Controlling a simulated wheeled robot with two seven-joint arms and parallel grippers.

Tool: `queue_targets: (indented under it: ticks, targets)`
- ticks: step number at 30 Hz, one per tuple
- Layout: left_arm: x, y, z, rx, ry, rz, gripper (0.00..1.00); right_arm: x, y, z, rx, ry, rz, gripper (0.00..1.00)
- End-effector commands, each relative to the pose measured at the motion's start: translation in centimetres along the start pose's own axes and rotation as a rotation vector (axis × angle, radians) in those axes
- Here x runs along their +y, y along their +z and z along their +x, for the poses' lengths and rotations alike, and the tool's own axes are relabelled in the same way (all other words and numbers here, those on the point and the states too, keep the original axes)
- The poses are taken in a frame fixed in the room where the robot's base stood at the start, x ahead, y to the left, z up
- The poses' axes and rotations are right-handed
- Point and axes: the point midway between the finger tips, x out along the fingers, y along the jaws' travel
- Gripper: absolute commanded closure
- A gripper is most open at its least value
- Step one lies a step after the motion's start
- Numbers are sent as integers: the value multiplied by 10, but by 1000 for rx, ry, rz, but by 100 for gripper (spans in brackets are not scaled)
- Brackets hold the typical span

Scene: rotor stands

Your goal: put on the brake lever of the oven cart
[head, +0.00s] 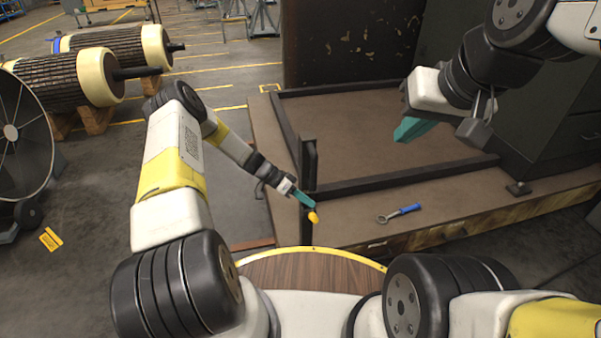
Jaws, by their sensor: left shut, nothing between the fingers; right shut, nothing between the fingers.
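The oven cart (440,222) is a low brown platform with a dark rail frame. A yellow knob (313,217), which looks like the end of the brake lever, shows at its near left corner, by a dark upright post (309,160). My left gripper (309,205) is shut and empty, its teal fingertips right at the knob; I cannot tell whether they touch it. The rest of the lever is hidden or too dark to make out. My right gripper (402,135) is shut and empty, raised over the right part of the cart, away from the knob.
A blue-handled wrench (402,213) lies on the cart's near edge. A dark cabinet (545,90) stands at the right. Rotors (62,80) on pallets and a large fan (22,135) stand at the left. The floor between fan and cart is mostly clear.

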Motion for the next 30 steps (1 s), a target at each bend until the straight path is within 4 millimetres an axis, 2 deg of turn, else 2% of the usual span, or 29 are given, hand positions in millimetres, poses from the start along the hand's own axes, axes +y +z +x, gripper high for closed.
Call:
queue_targets:
  ticks: [3,7,23,30]
  targets:
    - [0,13,11,0,1,-4,100,0,0,0,0,0,0,100]
    - [0,20,17,0,0,-3,100,0,0,0,0,0,0,100]
    - [1,22,20,1,-6,4,100,0,0,0,0,0,0,100]
    - [4,27,24,2,-65,60,100,0,0,0,0,0,0,100]
